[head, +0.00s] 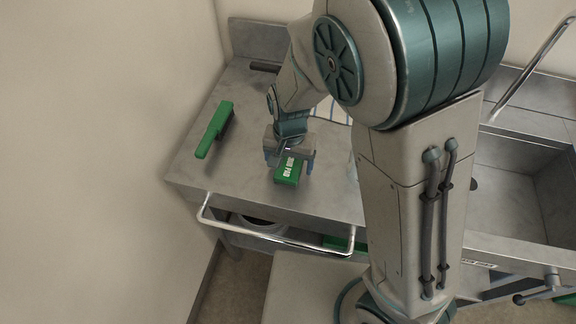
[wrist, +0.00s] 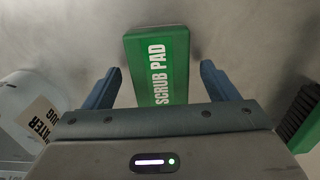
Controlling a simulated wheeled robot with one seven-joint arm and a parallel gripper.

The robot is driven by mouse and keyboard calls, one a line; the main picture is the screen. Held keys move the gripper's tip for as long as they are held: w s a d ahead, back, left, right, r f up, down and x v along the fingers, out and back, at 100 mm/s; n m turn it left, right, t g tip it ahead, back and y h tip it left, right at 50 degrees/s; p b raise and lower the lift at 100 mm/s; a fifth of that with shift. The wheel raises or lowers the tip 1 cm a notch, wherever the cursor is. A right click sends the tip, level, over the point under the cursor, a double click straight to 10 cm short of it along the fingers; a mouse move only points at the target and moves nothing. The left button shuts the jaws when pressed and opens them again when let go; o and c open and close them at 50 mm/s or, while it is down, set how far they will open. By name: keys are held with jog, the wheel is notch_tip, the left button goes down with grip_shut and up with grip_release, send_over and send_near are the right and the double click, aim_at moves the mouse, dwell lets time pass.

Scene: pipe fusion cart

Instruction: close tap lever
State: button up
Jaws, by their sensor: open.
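A metal spout (head: 530,68) rises over the sink at the right of the head view; I cannot make out a lever on it. A grey handle-like fitting (head: 545,288) sticks out at the cart's lower right front; I cannot tell whether it is the tap lever. My gripper (head: 290,164) is far to the left of both, low over the worktop. It is open, with its blue fingers on either side of a green scrub pad (head: 288,171). In the wrist view the pad (wrist: 157,60) lies between the fingers, with gaps on both sides.
A green brush (head: 214,130) lies on the steel worktop (head: 190,165) to the left. A striped cloth (head: 331,110) lies behind my arm. A water jug (wrist: 35,105) shows in the wrist view. A rail (head: 275,238) runs along the front. The sink (head: 515,185) is at right.

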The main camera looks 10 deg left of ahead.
jog(key=shift+f, duration=0.5)
jog(key=c, duration=1.1)
jog(key=shift+r, duration=0.1)
jog(key=shift+c, duration=0.2)
